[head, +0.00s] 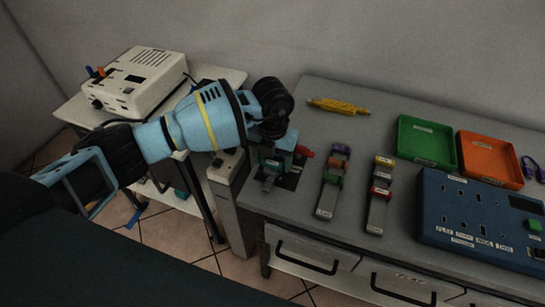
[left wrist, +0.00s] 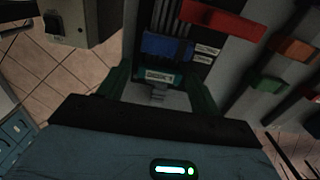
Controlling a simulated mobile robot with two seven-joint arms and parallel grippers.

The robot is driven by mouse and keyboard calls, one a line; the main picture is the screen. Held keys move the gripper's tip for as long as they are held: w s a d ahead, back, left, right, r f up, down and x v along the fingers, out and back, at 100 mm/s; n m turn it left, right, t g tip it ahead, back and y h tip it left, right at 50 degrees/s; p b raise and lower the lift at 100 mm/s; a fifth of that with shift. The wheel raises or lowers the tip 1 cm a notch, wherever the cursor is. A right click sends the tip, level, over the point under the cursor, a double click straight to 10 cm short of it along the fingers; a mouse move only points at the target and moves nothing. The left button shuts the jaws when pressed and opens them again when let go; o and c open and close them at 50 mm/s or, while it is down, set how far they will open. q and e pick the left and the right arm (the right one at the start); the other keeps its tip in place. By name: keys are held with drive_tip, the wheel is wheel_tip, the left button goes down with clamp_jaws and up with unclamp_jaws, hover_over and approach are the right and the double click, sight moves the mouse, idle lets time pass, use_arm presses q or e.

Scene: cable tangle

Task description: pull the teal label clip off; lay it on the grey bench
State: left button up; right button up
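The teal label clip (left wrist: 162,80) carries a pale printed label and sits around grey cables on a dark holder, in the left wrist view. A blue clip (left wrist: 167,46) and a red clip (left wrist: 222,19) sit beyond it. My left gripper (left wrist: 160,76) is open, with one dark green finger on each side of the teal clip and a gap showing on both sides. In the head view my left gripper (head: 275,150) is low over the left end of the grey bench (head: 345,115) and hides most of the clip. My right gripper is not in view.
Two cable holders with coloured clips, at left (head: 333,180) and right (head: 380,190), lie right of the gripper. A yellow tool (head: 338,106), green tray (head: 426,142), orange tray (head: 490,158) and blue panel (head: 478,215) also occupy the bench. Bare bench shows around the yellow tool.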

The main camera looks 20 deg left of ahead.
sight(272, 162)
use_arm(q)
drive_tip(key=c, duration=0.8)
drive_tip(key=shift+r, duration=0.4)
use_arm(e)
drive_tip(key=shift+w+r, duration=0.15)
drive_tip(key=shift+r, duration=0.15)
